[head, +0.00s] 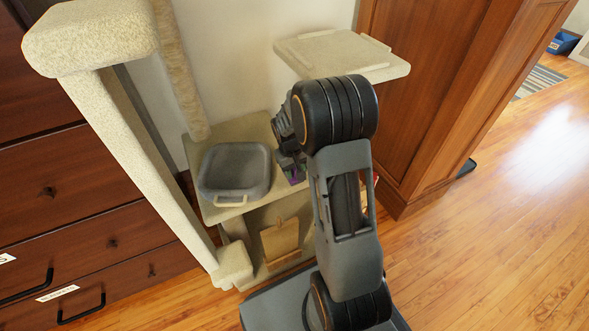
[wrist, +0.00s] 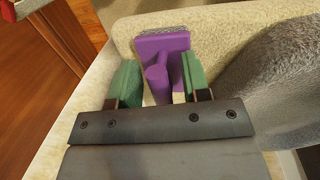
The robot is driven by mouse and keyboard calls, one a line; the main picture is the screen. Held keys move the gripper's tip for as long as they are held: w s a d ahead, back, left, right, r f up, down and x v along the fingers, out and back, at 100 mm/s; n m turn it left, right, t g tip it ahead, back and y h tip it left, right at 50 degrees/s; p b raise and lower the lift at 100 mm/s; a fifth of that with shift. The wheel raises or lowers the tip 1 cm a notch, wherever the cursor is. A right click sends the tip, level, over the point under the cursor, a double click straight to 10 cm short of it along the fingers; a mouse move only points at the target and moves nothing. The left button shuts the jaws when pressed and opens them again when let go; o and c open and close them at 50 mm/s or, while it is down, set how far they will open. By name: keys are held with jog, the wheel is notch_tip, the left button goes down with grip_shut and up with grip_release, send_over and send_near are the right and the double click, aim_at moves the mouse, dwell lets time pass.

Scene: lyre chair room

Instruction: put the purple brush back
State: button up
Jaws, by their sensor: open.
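The purple brush (wrist: 162,46) shows in the wrist view, with its wide head beyond my fingertips and its handle between them. My gripper (wrist: 160,78) is open, its two green finger pads on either side of the handle with gaps showing. The near end of the handle is hidden by my gripper body. In the head view, a bit of purple brush (head: 295,175) shows below my gripper (head: 290,162), over the right part of the beige cat tree shelf (head: 232,131). Whether the brush touches the shelf cannot be told.
A grey bin (head: 234,171) with a beige handle stands on the shelf, left of my gripper. A thick beige post (head: 150,160) rises at left, and a higher platform (head: 343,52) stands behind my arm.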

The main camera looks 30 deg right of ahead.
notch_tip(320, 180, up, 12)
jog(key=a+p, duration=0.2)
jog(key=p, duration=0.3)
jog(key=s+a+r+t, duration=0.1)
jog(key=s+a+r, duration=0.1)
jog(key=s, duration=0.3)
jog(key=s+a+r+t+y, duration=0.1)
jog(key=s+a+r, duration=0.1)
jog(key=s, duration=0.4)
jog(key=s+a+r+t, duration=0.1)
jog(key=s+a+r, duration=0.2)
jog(key=s+a, duration=0.1)
jog(key=shift+s, duration=0.65)
jog(key=shift+r, duration=0.1)
jog(key=w+d+r+n+t+p, duration=0.1)
jog(key=w+r+n+t+p, duration=0.2)
jog(key=r+p, duration=1.25)
jog(key=w+r+t+p, duration=0.4)
jog(key=r+p, duration=0.7)
jog(key=r, duration=1)
jog(key=s+a+f+m+g+p, duration=0.1)
jog(key=s+f+m+g+p, duration=0.2)
jog(key=s, duration=0.4)
jog(key=f+g+p, duration=0.1)
jog(key=g, duration=0.1)
jog(key=shift+s+a+g, duration=0.15)
jog(key=shift+g, duration=0.25)
